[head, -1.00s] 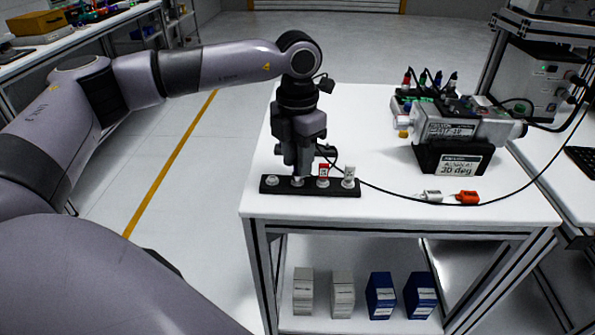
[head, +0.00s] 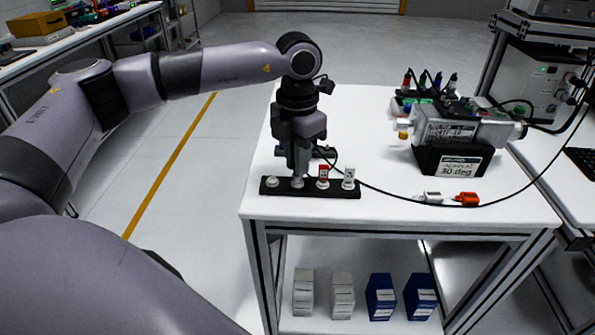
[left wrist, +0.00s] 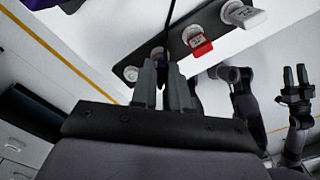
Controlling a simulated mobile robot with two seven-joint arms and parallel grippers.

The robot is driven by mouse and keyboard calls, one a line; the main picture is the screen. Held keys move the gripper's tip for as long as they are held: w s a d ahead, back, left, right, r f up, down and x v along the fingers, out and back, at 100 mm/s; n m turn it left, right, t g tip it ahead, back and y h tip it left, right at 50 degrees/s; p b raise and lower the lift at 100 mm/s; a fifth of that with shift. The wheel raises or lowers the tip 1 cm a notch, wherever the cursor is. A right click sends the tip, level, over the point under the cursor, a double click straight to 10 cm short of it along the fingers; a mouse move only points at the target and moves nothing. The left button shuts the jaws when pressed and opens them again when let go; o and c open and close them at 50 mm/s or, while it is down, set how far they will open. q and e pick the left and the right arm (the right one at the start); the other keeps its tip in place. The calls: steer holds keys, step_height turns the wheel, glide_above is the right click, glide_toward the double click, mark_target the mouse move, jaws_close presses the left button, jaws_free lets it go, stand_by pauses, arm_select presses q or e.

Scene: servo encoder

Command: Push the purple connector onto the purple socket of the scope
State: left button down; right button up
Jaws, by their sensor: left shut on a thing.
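My left gripper (head: 298,178) points straight down at the second position from the left on a black strip (head: 335,191) near the table's front edge. In the left wrist view its fingers (left wrist: 163,85) are shut on a small dark connector (left wrist: 160,96), mostly hidden between them. The position under the fingers is largely covered, and I cannot tell whether the connector is seated. My right gripper (left wrist: 296,75) shows in the left wrist view, open and empty, away from the strip. I cannot make out a purple socket.
Red (head: 323,173) and white (head: 348,176) plugs stand on the strip right of my left gripper. Loose white (head: 430,197) and orange (head: 467,198) connectors lie farther right. A grey motor (head: 455,127) on a black stand is behind them. The table's back left is clear.

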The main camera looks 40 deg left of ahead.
arm_select(q)
steer(key=shift+r, duration=0.1)
steer(key=shift+r+p, duration=2)
steer(key=shift+r, duration=0.7)
